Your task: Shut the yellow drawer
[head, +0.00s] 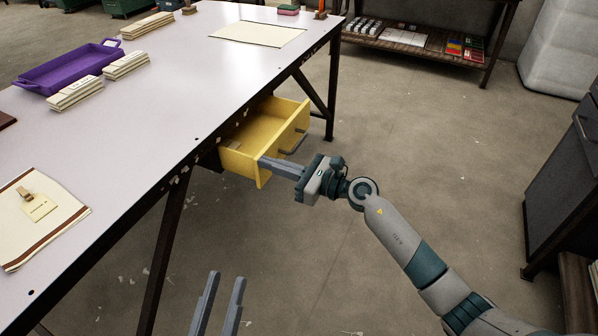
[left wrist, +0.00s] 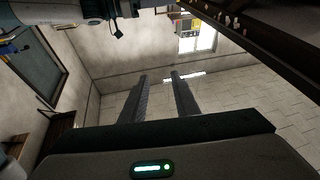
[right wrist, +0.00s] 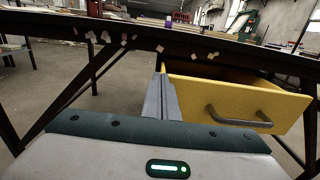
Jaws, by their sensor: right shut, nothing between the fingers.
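The yellow drawer (head: 268,131) is pulled out from under the table's edge, with a grey bar handle (head: 294,143) on its front. It also shows in the right wrist view (right wrist: 215,97), to the right of the fingers, with its handle (right wrist: 238,119). My right gripper (head: 262,162) is shut and empty. Its fingertips are at the near corner of the drawer front; whether they touch it I cannot tell. My left gripper (head: 222,280) is low at the bottom of the head view, away from the drawer. Its fingers (left wrist: 160,76) stand apart with nothing between them.
Dark table legs (head: 160,255) stand beside the drawer. The floor (head: 400,130) to the right is clear. A dark cabinet (head: 560,170) is at the right edge.

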